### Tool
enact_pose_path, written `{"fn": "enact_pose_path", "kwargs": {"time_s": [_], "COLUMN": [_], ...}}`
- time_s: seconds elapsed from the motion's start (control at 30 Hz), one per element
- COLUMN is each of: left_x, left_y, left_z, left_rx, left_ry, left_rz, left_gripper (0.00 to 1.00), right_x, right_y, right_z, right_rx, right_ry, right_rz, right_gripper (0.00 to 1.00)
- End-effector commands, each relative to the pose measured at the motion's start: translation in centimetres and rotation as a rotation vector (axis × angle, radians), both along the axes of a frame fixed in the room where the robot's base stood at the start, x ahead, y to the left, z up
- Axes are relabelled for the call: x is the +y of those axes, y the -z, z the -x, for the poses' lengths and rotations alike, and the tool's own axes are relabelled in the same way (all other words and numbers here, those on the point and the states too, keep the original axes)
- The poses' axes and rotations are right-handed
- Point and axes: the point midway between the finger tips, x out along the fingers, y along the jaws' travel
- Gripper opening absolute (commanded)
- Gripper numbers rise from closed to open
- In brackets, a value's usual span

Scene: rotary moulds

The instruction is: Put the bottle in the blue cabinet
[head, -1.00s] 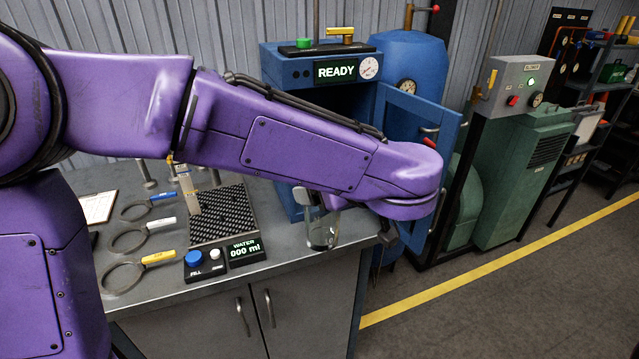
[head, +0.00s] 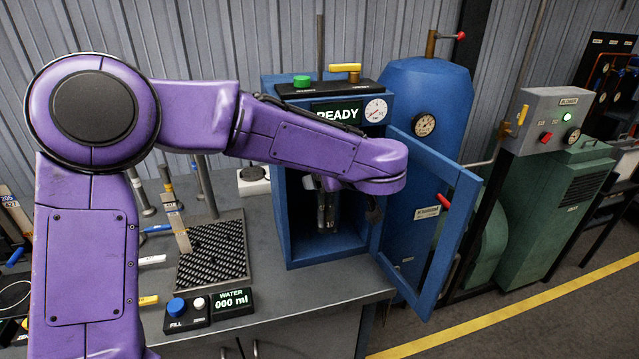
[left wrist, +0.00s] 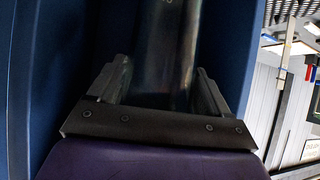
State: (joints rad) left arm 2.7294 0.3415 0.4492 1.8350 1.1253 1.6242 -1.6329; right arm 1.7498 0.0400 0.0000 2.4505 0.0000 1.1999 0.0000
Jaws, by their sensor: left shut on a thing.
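The blue cabinet (head: 291,222) stands on the bench with its door (head: 458,232) swung open to the right. My left arm reaches across to its opening. My left gripper (head: 328,205) points down inside or just at the opening, shut on the bottle. The clear bottle (head: 322,218) shows only partly in the head view, dim against the dark interior. In the left wrist view the bottle (left wrist: 168,50) stands between the two fingers, with blue cabinet walls on both sides. I cannot tell whether its base touches the cabinet floor. My right gripper is not in view.
The cabinet's display (head: 337,114) reads READY. A ribbed plate (head: 214,255) and a water panel (head: 231,301) reading 000 ml lie on the bench left of the cabinet. A blue tank (head: 420,90) stands behind the open door.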

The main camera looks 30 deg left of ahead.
Motion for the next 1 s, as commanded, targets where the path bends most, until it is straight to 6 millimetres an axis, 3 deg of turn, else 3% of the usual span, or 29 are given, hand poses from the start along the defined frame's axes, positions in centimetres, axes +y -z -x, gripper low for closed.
{"fn": "enact_pose_path", "kwargs": {"time_s": [0.1, 0.33, 0.43, 0.67, 0.8, 1.0], "left_x": [2.4, 5.8, 5.5, 5.5, 5.4, 5.7], "left_y": [-0.4, -0.3, 1.6, 3.6, 6.0, 6.9], "left_z": [-2.2, -5.1, -5.0, -4.9, -4.9, -5.2], "left_rx": [-0.001, -0.001, 0.003, 0.001, 0.002, -0.003], "left_ry": [-0.001, 0.002, 0.004, 0.004, 0.004, 0.003], "left_rz": [0.002, -0.001, -0.001, 0.0, 0.0, -0.001], "left_gripper": [0.0, 0.0, 0.0, 0.0, 0.0, 0.0], "right_x": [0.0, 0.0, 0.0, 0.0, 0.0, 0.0], "right_y": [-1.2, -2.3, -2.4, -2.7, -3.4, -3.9], "right_z": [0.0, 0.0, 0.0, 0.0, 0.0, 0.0], "right_rx": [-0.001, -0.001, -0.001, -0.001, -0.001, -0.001], "right_ry": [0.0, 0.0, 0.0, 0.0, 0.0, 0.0], "right_rz": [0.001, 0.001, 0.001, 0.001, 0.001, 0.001], "right_gripper": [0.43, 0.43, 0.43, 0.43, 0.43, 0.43]}}
